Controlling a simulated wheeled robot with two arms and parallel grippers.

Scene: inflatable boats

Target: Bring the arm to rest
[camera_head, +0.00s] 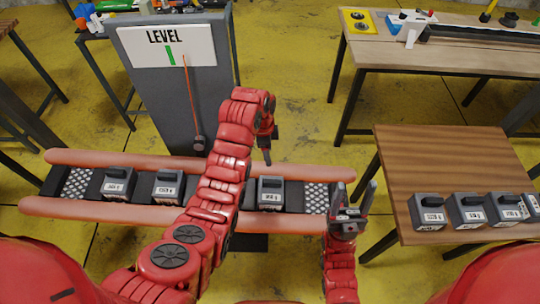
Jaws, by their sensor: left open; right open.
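My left arm reaches up from the bottom across the middle of the boat-like balance (285,227). My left gripper (266,158) hangs at the bent end of that arm, over the far side of the balance; it is open and looks empty. My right gripper (357,202) is open and empty, pointing up near the right end of the balance. Dark grey weight blocks stand on the balance: one (117,183) and another (167,187) on the left part, and one (271,193) right of my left arm. My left arm hides the middle of the balance.
A wooden table (410,160) at right holds several similar blocks (432,212). Another workbench (450,55) with tools is at back right. Yellow floor (300,110) lies clear between.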

